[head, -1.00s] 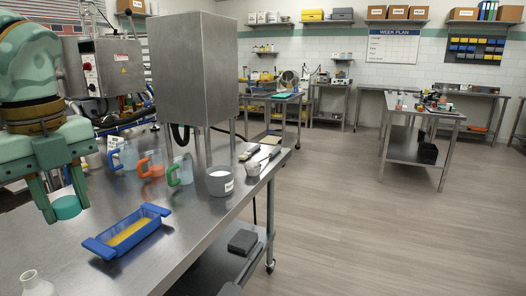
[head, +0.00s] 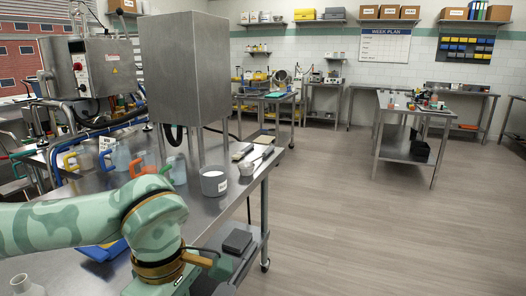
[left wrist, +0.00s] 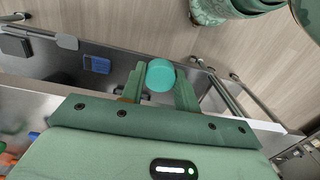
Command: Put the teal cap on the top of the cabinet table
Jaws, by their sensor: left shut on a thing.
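The teal cap (left wrist: 160,75) is between the two fingers of my left gripper (left wrist: 161,84) in the left wrist view. The gripper is shut on it and holds it in the air. Behind the cap I see a steel edge, a lower shelf and wooden floor. In the head view my left arm reaches across the near part of the steel table (head: 208,212), and its fingers and the cap are hidden. I cannot tell which piece is the cabinet table; a tall steel box (head: 185,80) stands on this table. My right gripper is not in view.
A grey cup (head: 214,182), a small white cup (head: 246,169) and several jugs (head: 122,158) stand on the table. A blue tray (head: 98,251) is mostly behind my arm. Open floor (head: 330,200) lies to the right.

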